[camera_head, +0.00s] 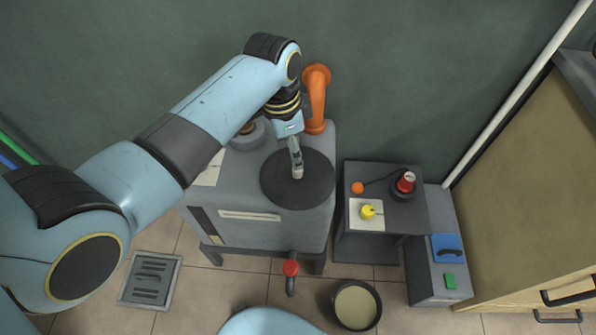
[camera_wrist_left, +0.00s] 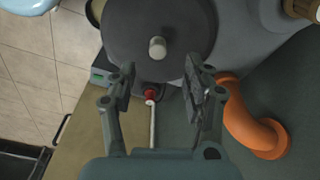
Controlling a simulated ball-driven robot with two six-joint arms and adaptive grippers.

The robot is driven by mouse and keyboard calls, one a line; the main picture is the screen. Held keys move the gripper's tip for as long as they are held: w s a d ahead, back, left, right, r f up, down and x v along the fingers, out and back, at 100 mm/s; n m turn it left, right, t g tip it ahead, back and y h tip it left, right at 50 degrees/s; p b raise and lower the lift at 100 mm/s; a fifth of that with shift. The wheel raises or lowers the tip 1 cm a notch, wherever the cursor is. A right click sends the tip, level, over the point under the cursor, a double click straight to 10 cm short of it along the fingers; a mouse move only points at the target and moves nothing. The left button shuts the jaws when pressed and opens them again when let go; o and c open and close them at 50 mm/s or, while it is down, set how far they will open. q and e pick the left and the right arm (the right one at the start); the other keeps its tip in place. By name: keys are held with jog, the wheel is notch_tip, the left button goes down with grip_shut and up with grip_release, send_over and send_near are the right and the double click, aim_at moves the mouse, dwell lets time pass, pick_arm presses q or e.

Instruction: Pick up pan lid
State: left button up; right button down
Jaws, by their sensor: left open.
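The pan lid (camera_head: 315,190) is a dark grey round disc lying flat on top of the grey press cabinet (camera_head: 240,180). In the left wrist view the lid (camera_wrist_left: 125,30) shows a pale round knob (camera_wrist_left: 157,48) at its middle. My left gripper (camera_head: 297,172) reaches in from the left and is over the lid. In the left wrist view the gripper (camera_wrist_left: 160,78) is open and empty, with its fingers spread and the knob ahead of the gap between them. In the head view the gripper hides most of the knob. My right gripper is in neither view.
An orange curved pipe (camera_head: 317,95) rises behind the lid, close to my left wrist. A low grey table (camera_head: 380,230) with red and yellow parts stands to the right. A red-knobbed tap (camera_head: 290,268) sticks out in front; a pot (camera_head: 356,305) is on the floor.

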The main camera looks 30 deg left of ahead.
aim_at(298, 173)
pick_arm(q)
jog(key=f, duration=0.2)
jog(key=f+b, duration=0.1)
jog(key=f, duration=0.1)
jog(key=f+b, duration=0.1)
jog(key=f, duration=0.1)
jog(key=shift+w+d, duration=0.3)
jog(key=shift+d, duration=0.1)
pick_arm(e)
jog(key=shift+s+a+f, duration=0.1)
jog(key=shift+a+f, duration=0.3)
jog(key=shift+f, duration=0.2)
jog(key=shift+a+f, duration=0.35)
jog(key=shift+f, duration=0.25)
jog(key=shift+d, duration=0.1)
pick_arm(q)
grip_shut()
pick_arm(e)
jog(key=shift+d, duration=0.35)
